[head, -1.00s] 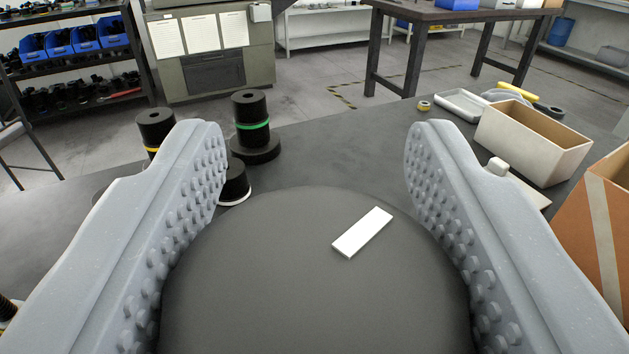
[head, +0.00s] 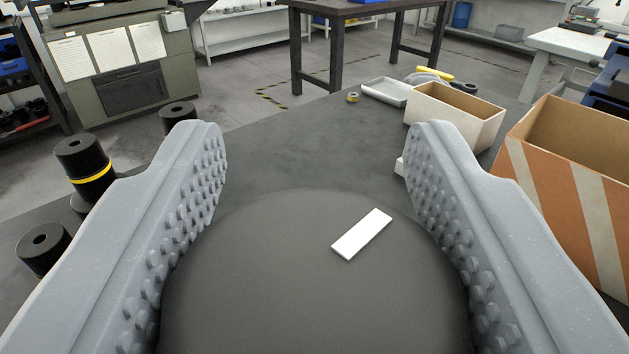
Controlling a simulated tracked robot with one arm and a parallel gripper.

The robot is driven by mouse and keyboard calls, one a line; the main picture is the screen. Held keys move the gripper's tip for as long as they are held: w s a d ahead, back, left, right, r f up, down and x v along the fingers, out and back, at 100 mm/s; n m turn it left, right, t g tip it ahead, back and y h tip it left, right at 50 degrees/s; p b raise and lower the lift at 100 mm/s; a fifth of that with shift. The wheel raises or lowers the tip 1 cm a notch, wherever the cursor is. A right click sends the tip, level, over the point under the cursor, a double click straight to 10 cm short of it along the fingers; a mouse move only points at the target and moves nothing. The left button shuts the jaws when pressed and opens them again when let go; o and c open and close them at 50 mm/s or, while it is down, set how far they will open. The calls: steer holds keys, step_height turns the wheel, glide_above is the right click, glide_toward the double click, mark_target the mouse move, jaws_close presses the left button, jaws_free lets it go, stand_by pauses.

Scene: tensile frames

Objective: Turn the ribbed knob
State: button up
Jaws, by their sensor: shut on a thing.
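The knob (head: 280,270) fills the lower middle of the head view as a large dark grey round top. A white bar mark (head: 362,234) lies on it, right of centre, slanting up to the right. Its ribbed side is hidden from this angle. My gripper (head: 315,215) straddles the knob, with one grey studded finger on the left and one on the right. The fingers are shut on the knob's sides, and the lower contact is partly out of view.
Black cylinders, one with a yellow band (head: 92,180), stand close left of my left finger. An open cream box (head: 455,118) and an orange striped box (head: 560,190) stand to the right. The dark bench top (head: 300,150) beyond the knob is mostly clear.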

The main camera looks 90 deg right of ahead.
steer(key=o, duration=1)
steer(key=shift+c, duration=0.2)
steer(key=a+b, duration=0.2)
steer(key=a, duration=1.1)
steer(key=shift+a, duration=0.4)
